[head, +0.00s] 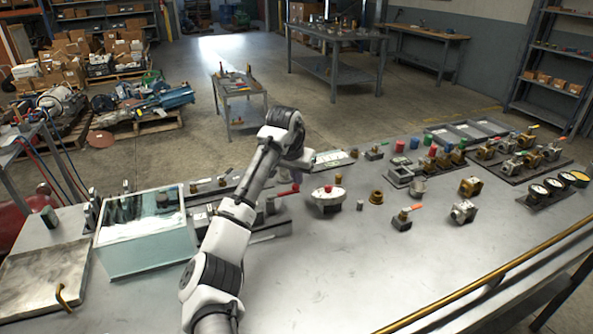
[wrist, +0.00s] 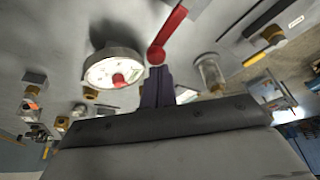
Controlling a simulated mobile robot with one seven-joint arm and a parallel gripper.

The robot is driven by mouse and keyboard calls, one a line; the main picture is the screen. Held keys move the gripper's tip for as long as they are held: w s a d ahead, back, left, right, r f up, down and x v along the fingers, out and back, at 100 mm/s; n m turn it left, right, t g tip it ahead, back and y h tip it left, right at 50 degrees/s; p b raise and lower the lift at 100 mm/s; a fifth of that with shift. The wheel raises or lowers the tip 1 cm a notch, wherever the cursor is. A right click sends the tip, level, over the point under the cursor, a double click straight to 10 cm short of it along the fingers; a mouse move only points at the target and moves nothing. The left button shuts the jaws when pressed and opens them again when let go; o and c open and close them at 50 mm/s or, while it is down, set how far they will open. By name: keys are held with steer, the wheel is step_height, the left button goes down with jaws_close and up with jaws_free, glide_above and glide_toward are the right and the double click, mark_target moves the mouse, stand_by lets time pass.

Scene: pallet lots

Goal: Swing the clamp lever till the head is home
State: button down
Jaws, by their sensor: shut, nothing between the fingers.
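A red lever (head: 287,190) stands out from a grey fixture (head: 268,215) on the bench, just below my wrist in the head view. In the wrist view the red lever (wrist: 170,34) runs from the top edge down to a rounded end. My gripper (wrist: 157,72) is shut and empty, its dark fingers just below that rounded end. I cannot tell whether they touch it. The clamp head cannot be made out. In the head view my fingertips are hard to make out near the lever.
A round white-faced part with a red centre (head: 328,196) stands right of the lever; it also shows in the wrist view (wrist: 115,70). A glass tank (head: 147,245) stands to the left. Valves and fittings crowd the right; the front middle of the bench (head: 350,275) is clear.

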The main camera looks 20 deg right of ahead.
steer(key=shift+s+a+f, duration=0.1)
steer(key=shift+s+f, duration=0.1)
steer(key=shift+f, duration=0.05)
steer(key=shift+w, duration=0.15)
